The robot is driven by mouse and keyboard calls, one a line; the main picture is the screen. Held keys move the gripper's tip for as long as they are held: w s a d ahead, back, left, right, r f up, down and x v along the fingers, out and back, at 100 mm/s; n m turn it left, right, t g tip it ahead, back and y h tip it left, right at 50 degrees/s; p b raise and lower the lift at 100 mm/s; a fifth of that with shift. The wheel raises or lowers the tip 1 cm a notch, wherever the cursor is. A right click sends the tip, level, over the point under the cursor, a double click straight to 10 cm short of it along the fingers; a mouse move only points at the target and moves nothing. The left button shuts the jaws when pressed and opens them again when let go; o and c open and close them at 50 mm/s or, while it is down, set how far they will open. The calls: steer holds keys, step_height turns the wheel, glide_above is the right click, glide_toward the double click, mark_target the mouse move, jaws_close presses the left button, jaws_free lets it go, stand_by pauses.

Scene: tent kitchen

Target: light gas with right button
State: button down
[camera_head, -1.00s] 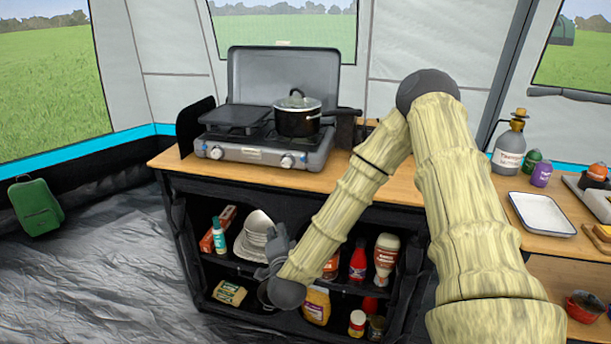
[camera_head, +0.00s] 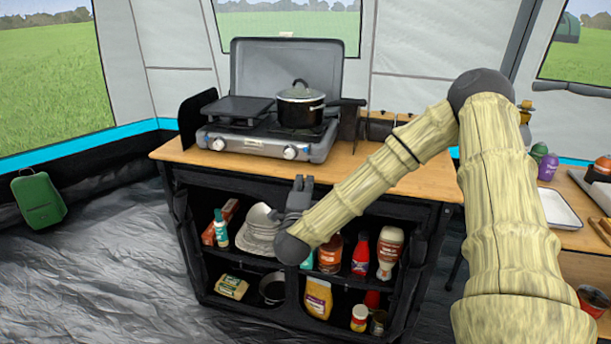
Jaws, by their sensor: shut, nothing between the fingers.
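The grey gas stove (camera_head: 265,140) stands on the wooden counter with its lid raised. Its front has a left knob (camera_head: 218,144) and a right knob (camera_head: 290,153), both with pale faces. A black lidded pot (camera_head: 301,106) sits on the right burner. A dark flat griddle (camera_head: 236,109) covers the left one. No flame shows. My gripper (camera_head: 304,182) is dark grey, shut and empty. It points up in front of the counter's front edge, below and slightly right of the right knob, apart from it.
Open shelves below hold bowls (camera_head: 260,230), bottles (camera_head: 360,254) and jars. The pot's handle juts right. A white tray (camera_head: 557,209) and small canisters stand at the far right.

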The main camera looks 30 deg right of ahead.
mark_target(310, 150)
steer(key=p+x, duration=0.1)
steer(key=x, duration=1.1)
steer(key=shift+d, duration=0.1)
steer(key=shift+w+d, duration=0.15)
steer(key=shift+w, duration=0.05)
